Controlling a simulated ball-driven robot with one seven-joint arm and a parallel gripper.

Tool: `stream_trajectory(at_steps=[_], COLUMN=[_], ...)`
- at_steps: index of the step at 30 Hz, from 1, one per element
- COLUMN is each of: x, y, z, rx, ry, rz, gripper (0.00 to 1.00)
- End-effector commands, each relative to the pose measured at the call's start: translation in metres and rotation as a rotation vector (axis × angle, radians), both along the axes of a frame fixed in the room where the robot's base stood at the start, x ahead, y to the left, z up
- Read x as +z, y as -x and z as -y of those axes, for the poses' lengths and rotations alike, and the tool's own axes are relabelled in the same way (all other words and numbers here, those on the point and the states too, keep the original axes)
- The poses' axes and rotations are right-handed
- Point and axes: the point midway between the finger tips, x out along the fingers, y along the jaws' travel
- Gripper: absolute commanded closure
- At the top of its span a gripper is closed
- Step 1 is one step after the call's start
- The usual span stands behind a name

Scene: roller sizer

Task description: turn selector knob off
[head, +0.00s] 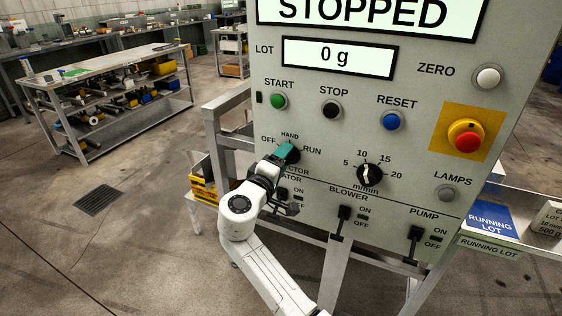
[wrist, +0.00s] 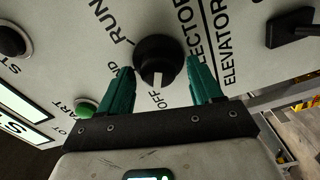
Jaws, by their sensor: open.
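The selector knob (wrist: 159,58) is a round black knob on the grey panel, with a white pointer mark. In the wrist view the mark points at the OFF label. The HAND and RUN labels sit around it. My gripper (wrist: 162,80) is open, with one teal finger on each side of the knob. The fingers look slightly apart from the knob, but I cannot tell whether the tips touch the panel. In the head view the knob (head: 293,155) is partly hidden by my gripper (head: 285,153).
The START button (head: 278,101), STOP button (head: 332,110) and speed dial (head: 370,174) are close by on the panel. The elevator switch (wrist: 292,27) lies beside my gripper. A red emergency button (head: 467,139) is farther right. Open floor lies left of the panel.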

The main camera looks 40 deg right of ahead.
Motion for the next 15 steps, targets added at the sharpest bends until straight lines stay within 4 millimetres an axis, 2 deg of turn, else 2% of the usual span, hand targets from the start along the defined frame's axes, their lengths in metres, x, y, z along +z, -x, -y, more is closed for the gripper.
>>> stream_trajectory(at_steps=[5, 8, 15], x=[0.0, -0.001, -0.002], y=[0.001, 0.003, 0.018], z=[-0.002, -0.011, -0.052], rx=[0.0, 0.001, 0.004], ry=[0.0, 0.0, 0.001], rz=[0.001, 0.001, 0.001], gripper=[0.35, 0.35, 0.35])
